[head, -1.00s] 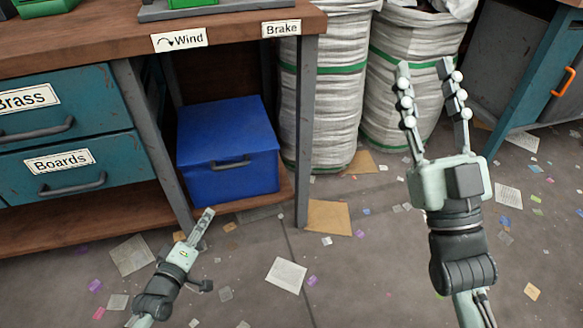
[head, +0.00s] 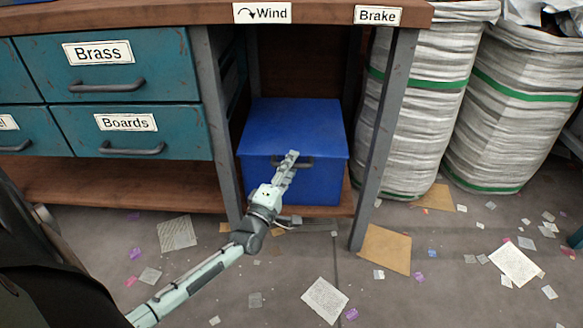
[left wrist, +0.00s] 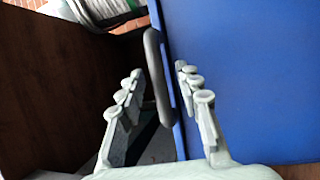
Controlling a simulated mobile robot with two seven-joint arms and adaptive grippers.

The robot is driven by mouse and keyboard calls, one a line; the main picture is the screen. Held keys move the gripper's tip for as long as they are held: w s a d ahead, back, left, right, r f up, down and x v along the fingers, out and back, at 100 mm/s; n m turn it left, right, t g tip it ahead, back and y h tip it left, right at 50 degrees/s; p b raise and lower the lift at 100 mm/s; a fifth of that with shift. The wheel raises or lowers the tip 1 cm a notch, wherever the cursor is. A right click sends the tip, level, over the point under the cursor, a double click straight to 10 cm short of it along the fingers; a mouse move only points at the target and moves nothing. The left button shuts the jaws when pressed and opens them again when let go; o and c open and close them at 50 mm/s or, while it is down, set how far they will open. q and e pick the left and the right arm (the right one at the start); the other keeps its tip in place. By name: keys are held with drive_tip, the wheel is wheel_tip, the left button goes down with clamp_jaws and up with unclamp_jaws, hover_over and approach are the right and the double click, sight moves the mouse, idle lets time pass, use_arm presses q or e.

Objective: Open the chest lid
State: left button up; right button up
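The blue chest (head: 290,127) stands on the low shelf under the workbench, with its lid closed. Its dark handle (head: 318,162) is on the front face, partly hidden by my left gripper (head: 289,160). In the left wrist view, the handle (left wrist: 156,80) lies between the two spread fingers of my left gripper (left wrist: 158,72), and the blue chest (left wrist: 250,75) fills the right side. The fingers are open, with a gap between them and the handle; I cannot tell whether either touches the chest. My right gripper is not in view.
A metal bench leg (head: 385,140) stands right of the chest and another (head: 217,125) left of it. Teal drawers (head: 112,70) are at left. White sacks (head: 415,100) stand at right. Paper scraps litter the otherwise open floor.

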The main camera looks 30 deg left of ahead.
use_arm(q)
drive_tip(key=shift+w, duration=0.15)
clamp_jaws()
drive_tip(key=shift+r, duration=0.1)
idle(0.3)
